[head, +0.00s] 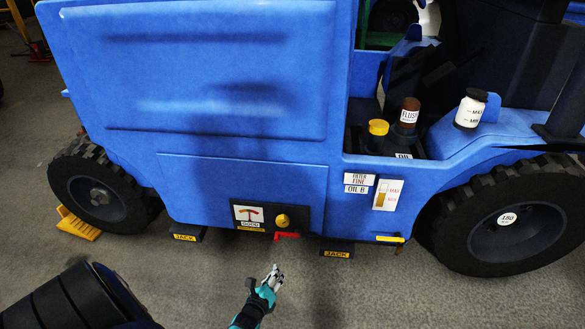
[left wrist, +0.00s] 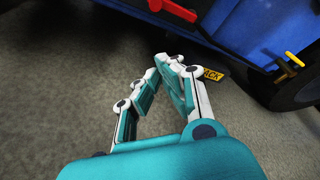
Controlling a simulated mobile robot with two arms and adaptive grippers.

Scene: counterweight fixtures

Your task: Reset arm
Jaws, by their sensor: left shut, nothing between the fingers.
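My left gripper (head: 274,276) is low over the floor in front of the blue vehicle (head: 250,190). Its fingers are shut with nothing between them; in the left wrist view the fingertips (left wrist: 168,60) come together. A red handle (head: 287,235) sticks out at the vehicle's lower edge, above and apart from the gripper; it also shows at the top of the left wrist view (left wrist: 172,9). A black panel with a yellow knob (head: 282,220) and a red arrow label (head: 248,213) is just above it. My right gripper is not in view.
Two JACK pads (head: 186,234) (head: 337,253) sit under the vehicle's edge. A yellow wheel chock (head: 77,223) is at the left tyre (head: 100,190). A large tyre (head: 510,220) stands at right. Bottles (head: 470,108) stand on the vehicle.

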